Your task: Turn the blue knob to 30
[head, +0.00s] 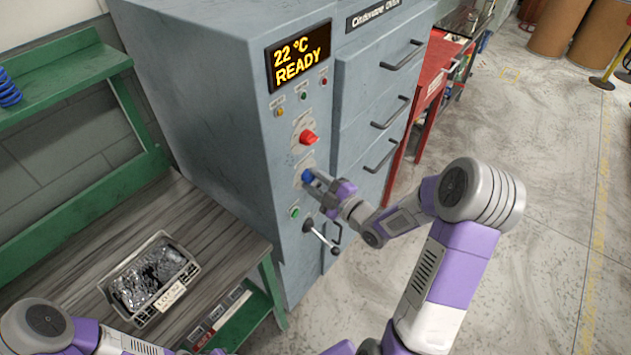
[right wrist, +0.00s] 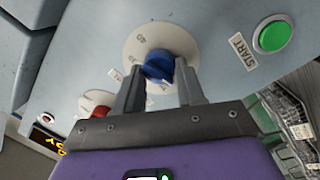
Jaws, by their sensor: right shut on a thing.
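The blue knob (head: 307,176) is on the front panel of the grey oven, below a red knob (head: 308,137). In the right wrist view the blue knob (right wrist: 160,66) sits on a round pale dial plate (right wrist: 160,40) with printed numbers, too small to read surely. My right gripper (head: 316,183) is at the panel, its two fingers on either side of the blue knob and shut on it. It also shows in the right wrist view (right wrist: 158,88). My left arm shows at the bottom left; its gripper is out of view.
The oven display (head: 299,57) reads 22 °C READY. A green START button (right wrist: 273,36) is beside the dial. A lever handle (head: 320,236) sticks out below. A bin of metal parts (head: 165,299) stands on the workbench (head: 215,215) at left.

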